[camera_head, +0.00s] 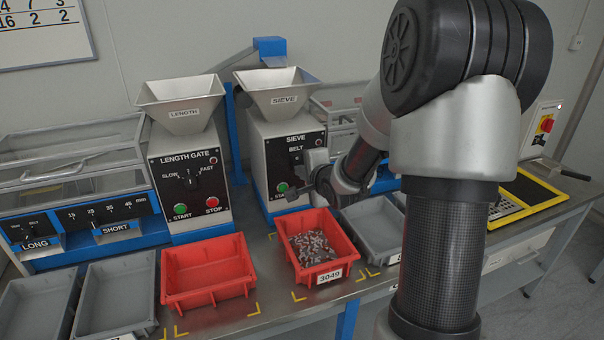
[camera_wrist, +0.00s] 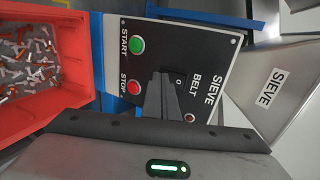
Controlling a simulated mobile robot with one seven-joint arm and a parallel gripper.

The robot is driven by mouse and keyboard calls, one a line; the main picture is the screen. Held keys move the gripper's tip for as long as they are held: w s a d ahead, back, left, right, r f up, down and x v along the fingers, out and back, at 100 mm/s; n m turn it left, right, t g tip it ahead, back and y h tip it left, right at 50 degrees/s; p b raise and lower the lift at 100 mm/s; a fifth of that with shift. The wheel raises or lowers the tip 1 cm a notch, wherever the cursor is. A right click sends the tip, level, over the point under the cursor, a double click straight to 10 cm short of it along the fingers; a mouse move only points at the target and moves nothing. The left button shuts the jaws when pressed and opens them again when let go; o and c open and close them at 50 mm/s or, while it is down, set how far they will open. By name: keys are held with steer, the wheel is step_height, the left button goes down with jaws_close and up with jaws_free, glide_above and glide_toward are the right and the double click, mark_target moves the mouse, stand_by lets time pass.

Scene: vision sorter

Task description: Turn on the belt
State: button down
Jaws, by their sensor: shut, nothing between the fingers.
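The sieve machine's black control panel (camera_head: 285,155) faces forward in the head view. It also shows turned sideways in the wrist view (camera_wrist: 205,45), with a green START button (camera_wrist: 138,45), a red STOP button (camera_wrist: 134,87) and the BELT label. A "0" mark shows beside the fingertips. The belt switch itself is hidden behind my fingers. My gripper (camera_wrist: 164,77) is shut and empty, its tips in front of the belt area of the panel. I cannot tell whether they touch it. In the head view my gripper (camera_head: 300,178) partly covers the panel.
A red bin (camera_head: 337,275) of metal parts stands below the sieve panel, close to my gripper. An empty red bin (camera_head: 207,292) is left of it. The length gate machine (camera_head: 187,180) stands to the left. Grey trays (camera_head: 115,297) line the bench front.

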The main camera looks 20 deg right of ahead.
steer(key=shift+w, duration=0.2)
stand_by(0.4)
steer(key=shift+p, duration=0.35)
steer(key=shift+w+r+p, duration=0.1)
steer(key=shift+r+p, duration=0.7)
steer(key=shift+r, duration=0.1)
